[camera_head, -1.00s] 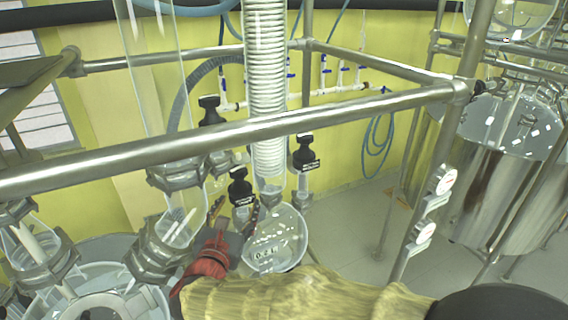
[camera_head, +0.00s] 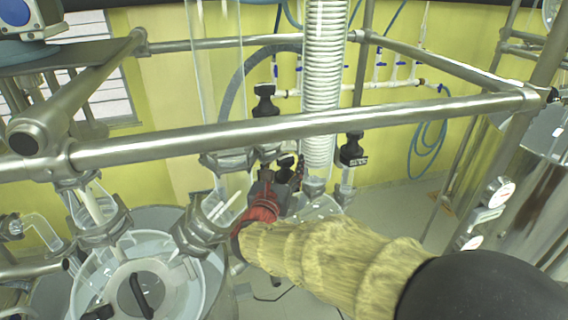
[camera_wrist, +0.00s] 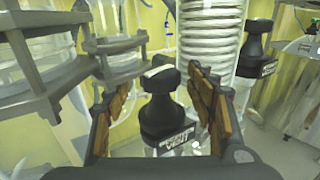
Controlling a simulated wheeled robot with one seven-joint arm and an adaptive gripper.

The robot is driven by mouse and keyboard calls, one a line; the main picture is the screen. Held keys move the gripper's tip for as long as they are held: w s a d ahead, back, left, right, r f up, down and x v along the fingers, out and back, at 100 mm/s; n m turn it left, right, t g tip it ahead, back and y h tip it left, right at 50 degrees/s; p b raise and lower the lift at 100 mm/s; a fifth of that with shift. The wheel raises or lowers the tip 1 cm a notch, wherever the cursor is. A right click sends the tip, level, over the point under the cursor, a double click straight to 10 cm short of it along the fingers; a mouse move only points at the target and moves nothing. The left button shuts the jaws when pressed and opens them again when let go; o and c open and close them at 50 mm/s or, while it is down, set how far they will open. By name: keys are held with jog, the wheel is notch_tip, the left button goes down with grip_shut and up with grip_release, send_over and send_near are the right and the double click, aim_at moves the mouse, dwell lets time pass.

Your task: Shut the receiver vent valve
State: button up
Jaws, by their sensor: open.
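The receiver vent valve (camera_wrist: 167,103) is a black knob on a black body with a white label reading "VENT" on its lower line. In the wrist view it stands upright between the two fingers of my gripper (camera_wrist: 160,98). The fingers are open, one on each side, with a visible gap to the knob's narrow stem. In the head view my gripper (camera_head: 284,180) is at this valve (camera_head: 286,162), which is partly hidden behind it. I cannot tell the valve's exact turn.
Similar black valves stand at the upper left (camera_head: 265,100) and right (camera_head: 352,150). A white coiled tube (camera_head: 322,60) rises close behind. A steel rail (camera_head: 290,128) crosses in front, above my arm. Glassware with grey clamps (camera_head: 203,228) stands just left of my gripper.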

jog(key=c, duration=0.3)
jog(key=c, duration=0.8)
jog(key=shift+c, duration=0.4)
jog(key=shift+a+m+g+h, duration=0.3)
jog(key=shift+m+h, duration=0.3)
jog(key=shift+h, duration=0.3)
jog(key=shift+d+m+g+h, duration=0.1)
jog(key=shift+m+g+h, duration=0.3)
jog(key=shift+m+h, duration=0.45)
jog(key=o, duration=1.2)
